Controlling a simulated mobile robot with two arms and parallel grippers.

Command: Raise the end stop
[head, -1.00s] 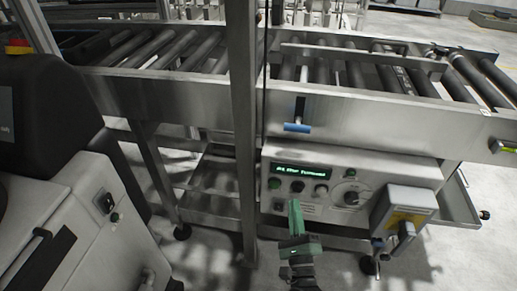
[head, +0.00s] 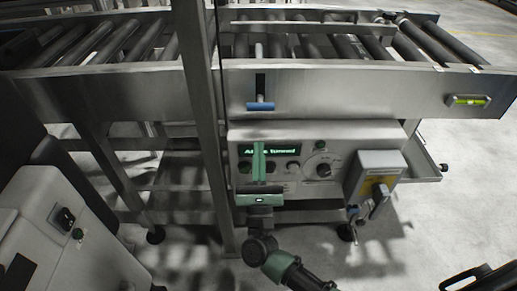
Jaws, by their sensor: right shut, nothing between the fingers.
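A blue T-handle (head: 260,106) sits at the bottom of a dark vertical slot (head: 260,84) in the steel side of the roller conveyor (head: 345,95). I cannot tell for sure which part is the end stop. A raised metal bar (head: 300,26) runs above the rollers. My right gripper (head: 258,147) is shut and empty, pointing up in front of the control panel (head: 305,140). Its fingertips are below the blue handle in the picture and apart from it. They cover part of the panel's left side. My left gripper is not in view.
The control panel has a green-lit display (head: 270,151) and several knobs. A grey switch box (head: 375,172) with a handle projects at its right. A steel post (head: 203,130) stands left of my gripper. A pale machine cabinet (head: 65,225) fills the lower left.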

